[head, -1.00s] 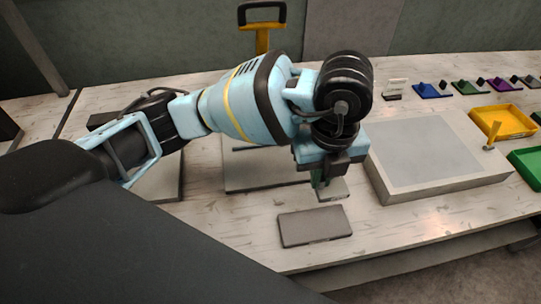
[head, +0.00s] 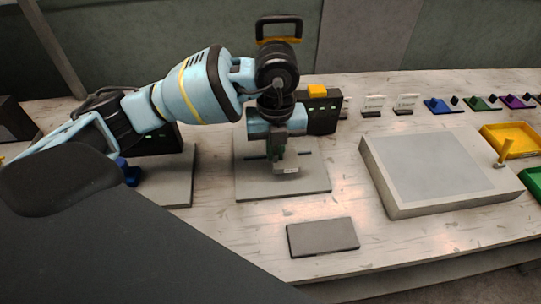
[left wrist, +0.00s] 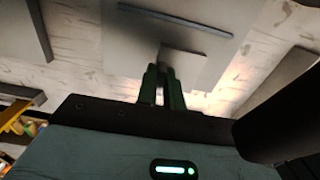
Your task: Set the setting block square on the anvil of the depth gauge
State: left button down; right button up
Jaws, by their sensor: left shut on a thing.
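My left gripper (head: 280,158) is shut on the setting block (head: 287,170), a small pale grey block with a light label. The block is over the grey base plate (head: 250,188) of the gauge; I cannot tell whether it touches. Behind my wrist stands the gauge's black body with a yellow top (head: 318,97). A dark bar on the plate shows behind the gripper. In the left wrist view the green fingers (left wrist: 162,75) reach to the pale block (left wrist: 185,64), with the dark bar (left wrist: 175,20) beyond, roughly parallel to it. My right gripper is not in view.
A dark flat slab (head: 322,237) lies in front of the plate. A raised pale block with a grey top (head: 440,165) stands to the right. Another device with a grey base (head: 178,185) is at left. Yellow (head: 512,141) and green trays are far right.

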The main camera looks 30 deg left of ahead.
pick_arm(q)
jog(key=shift+a, duration=0.15)
jog(key=shift+w+a+f, duration=0.1)
jog(key=shift+a+f, duration=0.15)
jog(key=shift+f, duration=0.65)
jog(key=shift+w+a+f, duration=0.1)
jog(key=shift+a+f, duration=0.1)
jog(key=shift+f, duration=0.65)
jog(key=shift+f, duration=0.15)
jog(key=c, duration=1.5)
grip_release()
jog(key=shift+c, duration=0.2)
notch_tip(320, 180, up, 8)
jog(key=shift+f, duration=0.15)
